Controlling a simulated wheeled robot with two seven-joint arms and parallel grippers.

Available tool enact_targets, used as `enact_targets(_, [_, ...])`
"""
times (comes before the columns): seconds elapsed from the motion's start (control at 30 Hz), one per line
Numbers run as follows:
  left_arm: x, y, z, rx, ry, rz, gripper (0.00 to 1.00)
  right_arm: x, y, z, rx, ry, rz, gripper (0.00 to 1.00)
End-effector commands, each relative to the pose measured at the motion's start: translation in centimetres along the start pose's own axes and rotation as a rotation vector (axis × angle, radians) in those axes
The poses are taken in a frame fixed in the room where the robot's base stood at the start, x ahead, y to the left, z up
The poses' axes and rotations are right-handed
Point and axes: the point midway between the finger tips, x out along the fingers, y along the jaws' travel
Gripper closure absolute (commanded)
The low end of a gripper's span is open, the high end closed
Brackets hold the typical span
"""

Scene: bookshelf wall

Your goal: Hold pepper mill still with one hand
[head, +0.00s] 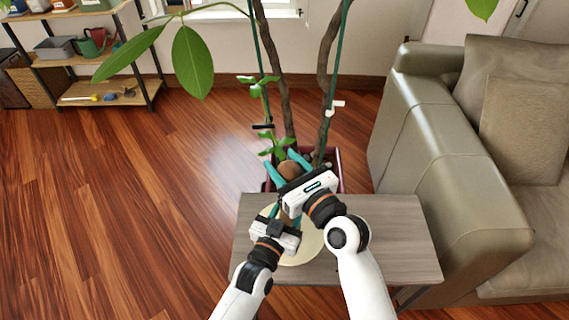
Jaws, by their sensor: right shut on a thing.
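The pepper mill (289,170) shows as a brown rounded top above a wooden table (390,215), with a little of its brown lower part between my grippers. My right gripper (283,162) is shut on the mill near its top, one teal finger on each side. My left gripper (285,214) is lower and nearer, with its teal fingers beside the mill's lower part. I cannot tell whether the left fingers touch it. My gripper bodies hide much of the mill.
A pale round mat (305,247) lies on the table under my grippers. A potted plant (331,167) with tall stems stands just behind the table. A grey-green sofa (425,140) is close on the right. A shelf (75,60) stands far left. Open wood floor lies left.

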Motion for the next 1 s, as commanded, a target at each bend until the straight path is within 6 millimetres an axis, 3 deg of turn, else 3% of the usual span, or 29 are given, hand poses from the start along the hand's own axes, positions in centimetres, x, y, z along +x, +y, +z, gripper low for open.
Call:
enact_targets(0.13, [-0.1, -0.1, -0.3, -0.001, 0.007, -0.001, 0.89, 0.0, 0.0, 0.0, -0.003, 0.0, 0.0, 0.75])
enact_targets(0.17, [-0.1, -0.1, -0.3, -0.001, 0.007, -0.001, 0.89, 0.0, 0.1, 0.0, -0.003, 0.0, 0.0, 0.48])
enact_targets(0.27, [-0.1, -0.1, -0.3, -0.002, 0.007, -0.001, 0.89, 0.0, 0.1, 0.0, -0.003, 0.0, 0.001, 0.31])
enact_targets(0.67, [-0.1, -0.1, -0.3, -0.003, 0.007, -0.001, 0.89, -0.8, 0.1, 0.2, -0.001, -0.003, 0.001, 0.31])
enact_targets(1.0, [-0.1, -0.1, -0.3, -0.004, 0.007, -0.001, 0.89, -7.6, 0.0, 0.2, -0.004, -0.004, 0.001, 0.31])
